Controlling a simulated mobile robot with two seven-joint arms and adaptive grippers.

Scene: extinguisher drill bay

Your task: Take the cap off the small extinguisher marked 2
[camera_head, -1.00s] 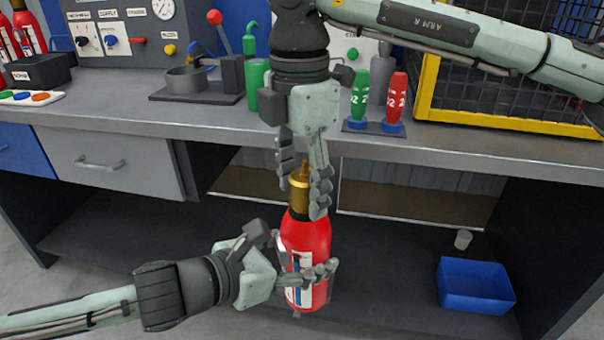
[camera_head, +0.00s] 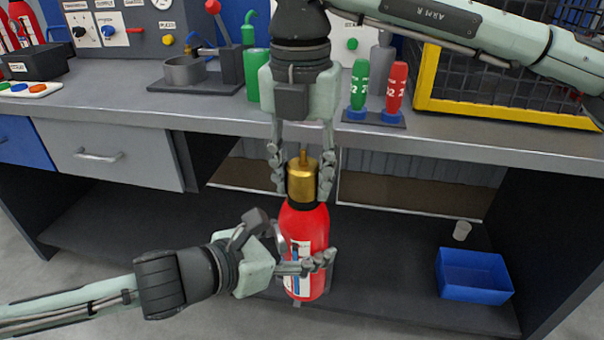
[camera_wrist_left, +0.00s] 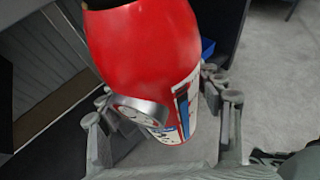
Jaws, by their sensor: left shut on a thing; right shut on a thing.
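The small red extinguisher (camera_head: 305,225) is held upright in front of the bench; its body also fills much of the left wrist view (camera_wrist_left: 145,50). A white and blue label shows on it, but I cannot read a 2. The brass cap (camera_head: 302,184) with a thin stem sits at its top, above a black neck ring. My left gripper (camera_head: 306,266) is shut around the lower body from the left. My right gripper (camera_head: 303,172) points down from above, shut on the cap with a finger on each side. I cannot tell whether the cap is loose.
The grey bench (camera_head: 230,115) runs behind, with a green and a red bottle (camera_head: 396,88) on a small stand and a yellow-framed cage (camera_head: 500,112) at the right.

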